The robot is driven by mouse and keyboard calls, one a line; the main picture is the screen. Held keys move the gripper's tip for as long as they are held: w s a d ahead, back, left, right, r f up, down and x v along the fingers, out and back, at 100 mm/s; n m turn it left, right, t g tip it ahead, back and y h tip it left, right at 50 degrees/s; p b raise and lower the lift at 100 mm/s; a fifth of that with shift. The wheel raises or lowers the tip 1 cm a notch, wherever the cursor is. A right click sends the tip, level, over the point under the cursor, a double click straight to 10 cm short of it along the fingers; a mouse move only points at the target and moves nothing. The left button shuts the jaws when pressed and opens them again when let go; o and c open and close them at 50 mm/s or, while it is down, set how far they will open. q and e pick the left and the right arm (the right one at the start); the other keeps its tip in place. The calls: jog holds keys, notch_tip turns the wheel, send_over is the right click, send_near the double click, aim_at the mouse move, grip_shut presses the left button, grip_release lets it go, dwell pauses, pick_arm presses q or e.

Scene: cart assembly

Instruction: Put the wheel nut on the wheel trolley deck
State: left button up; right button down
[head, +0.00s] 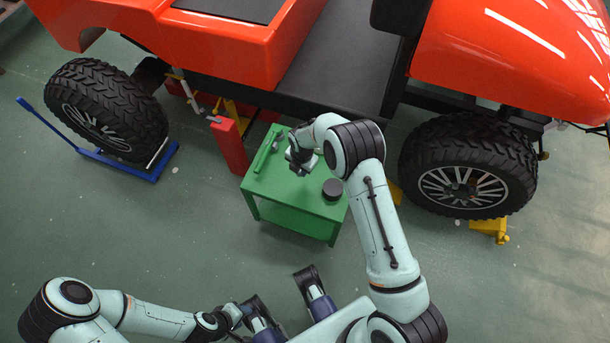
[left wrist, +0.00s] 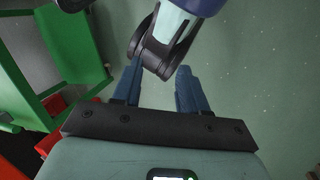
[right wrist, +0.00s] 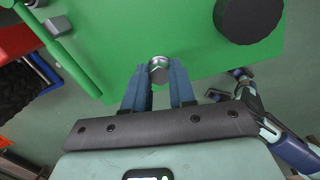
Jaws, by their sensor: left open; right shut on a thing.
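The wheel nut (right wrist: 158,68) is a small silver hex piece. My right gripper (right wrist: 157,80) is shut on it, with the nut between the fingertips. In the right wrist view the green table top lies behind the nut; I cannot tell whether the nut touches it. In the head view my right gripper (head: 301,166) is over the green table, and the nut is not clearly visible there. The blue wheel trolley (head: 122,163) stands at the left, with a large tyred wheel (head: 105,112) at its deck. My left gripper (left wrist: 157,72) is open and empty, low near my base.
The green table (head: 290,222) carries a round black part (head: 333,188), also in the right wrist view (right wrist: 248,14), and a long green bar (head: 266,150). A red post (head: 229,146) stands between table and trolley. The orange vehicle (head: 225,45) fills the back. Floor at left front is clear.

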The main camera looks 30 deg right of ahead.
jog(key=s+d+g+b, duration=0.1)
jog(key=b, duration=0.3)
send_over(306, 186)
jog(key=shift+f, duration=3.3)
pick_arm(q)
jog(key=w+a+f+t+y, duration=0.1)
jog(key=w+a+f, duration=0.1)
jog(key=w+f, duration=0.3)
jog(key=shift+w+a+f+n+t, duration=0.3)
jog(key=shift+f+t, duration=0.1)
jog(key=shift+f, duration=0.05)
pick_arm(e)
jog(key=shift+w+f, duration=0.1)
jog(key=shift+f, duration=0.3)
pick_arm(q)
jog(key=shift+f+b, duration=0.45)
jog(key=shift+b, duration=0.15)
pick_arm(e)
jog(key=shift+f, duration=0.5)
jog(key=c, duration=0.8)
grip_release()
jog(key=shift+c, duration=0.2)
